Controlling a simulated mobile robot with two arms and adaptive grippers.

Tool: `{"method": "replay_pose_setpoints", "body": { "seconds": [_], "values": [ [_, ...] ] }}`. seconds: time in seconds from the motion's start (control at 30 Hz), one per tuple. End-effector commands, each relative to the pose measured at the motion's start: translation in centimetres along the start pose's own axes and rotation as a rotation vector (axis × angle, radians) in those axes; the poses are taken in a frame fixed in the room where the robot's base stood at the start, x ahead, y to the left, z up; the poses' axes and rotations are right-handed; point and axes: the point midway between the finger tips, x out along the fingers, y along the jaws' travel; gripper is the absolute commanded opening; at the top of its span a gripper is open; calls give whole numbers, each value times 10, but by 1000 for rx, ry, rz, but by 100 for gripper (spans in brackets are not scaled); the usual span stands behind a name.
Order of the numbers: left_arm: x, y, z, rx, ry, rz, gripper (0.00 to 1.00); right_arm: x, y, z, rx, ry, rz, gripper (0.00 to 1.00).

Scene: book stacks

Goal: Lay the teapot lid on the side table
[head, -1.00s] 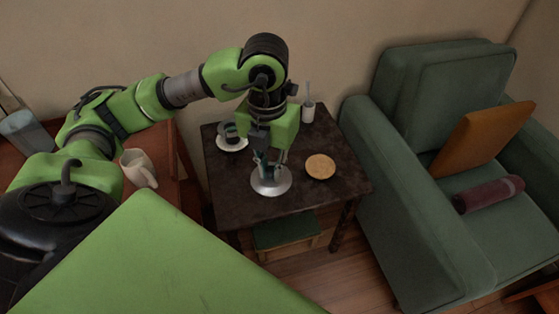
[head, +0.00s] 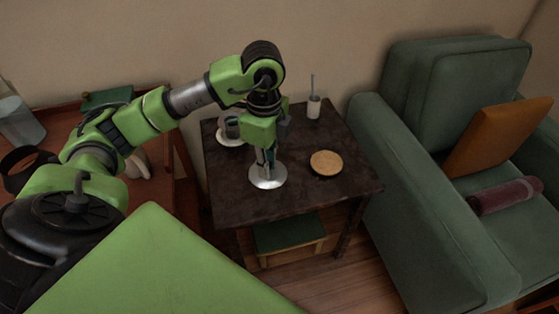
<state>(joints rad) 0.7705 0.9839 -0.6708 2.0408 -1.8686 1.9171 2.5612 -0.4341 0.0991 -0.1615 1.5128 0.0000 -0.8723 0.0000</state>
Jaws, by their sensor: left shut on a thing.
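The teapot lid (head: 267,179) is a round, shiny silver disc seen from above. My left gripper (head: 266,161) points down and is shut on the lid at its middle. The lid is over the front left part of the dark side table (head: 302,191), level or nearly so. I cannot tell whether it touches the tabletop or hangs just above it. My gripper hides the lid's knob. My right gripper is not in view.
A cup (head: 232,128) on a saucer and a white pot with a stick (head: 314,107) stand behind. A green armchair (head: 419,200) borders the right. Bare tabletop lies around the lid.

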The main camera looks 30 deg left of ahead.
Motion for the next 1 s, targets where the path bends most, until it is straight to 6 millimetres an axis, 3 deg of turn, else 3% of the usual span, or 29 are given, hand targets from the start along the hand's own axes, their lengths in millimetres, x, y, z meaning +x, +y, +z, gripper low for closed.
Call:
{"method": "replay_pose_setpoints", "body": {
  "seconds": [0.2, 0.4, 0.7, 0.83, 1.0],
  "values": [
    [26, -54, 8, -1, 1, 2, 0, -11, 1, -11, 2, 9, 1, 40],
    [63, -81, 14, 2, 0, 3, 0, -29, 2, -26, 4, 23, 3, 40],
    [87, -99, 16, 4, 0, 3, 0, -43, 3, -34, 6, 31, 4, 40],
    [107, -98, 17, 4, -2, 3, 0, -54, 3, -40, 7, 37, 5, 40],
    [113, -98, 17, 5, -1, 0, 0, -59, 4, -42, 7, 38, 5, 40]
  ]
}}
